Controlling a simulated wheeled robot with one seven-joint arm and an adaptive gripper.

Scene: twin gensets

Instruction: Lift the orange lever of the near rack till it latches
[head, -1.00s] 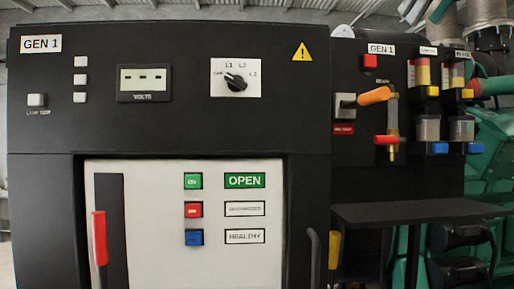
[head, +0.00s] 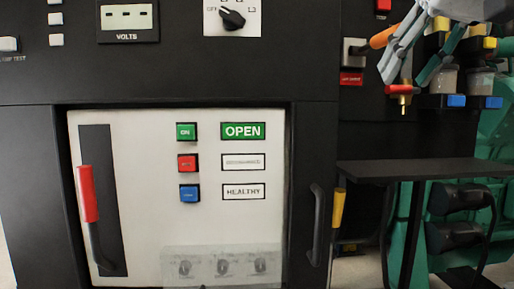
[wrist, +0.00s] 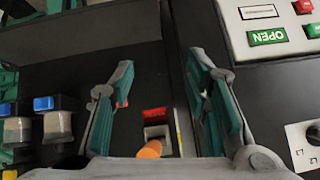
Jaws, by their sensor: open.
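The orange lever (head: 384,37) sticks out to the right and slightly up from a pale switch box (head: 353,50) on the black panel. Its right end is partly hidden behind my gripper (head: 408,74) in the head view. My gripper is open and empty, in front of the panel beside the lever. In the wrist view my gripper (wrist: 162,63) has its fingers wide apart. The orange lever (wrist: 150,149) shows low between them, partly cut off by the gripper body. I cannot tell whether any finger touches it.
A brass valve with a red handle (head: 398,89) sits just below the lever. A dark shelf (head: 415,172) juts out below. A yellow-handled lever (head: 338,208) and a red-handled lever (head: 87,194) are lower left.

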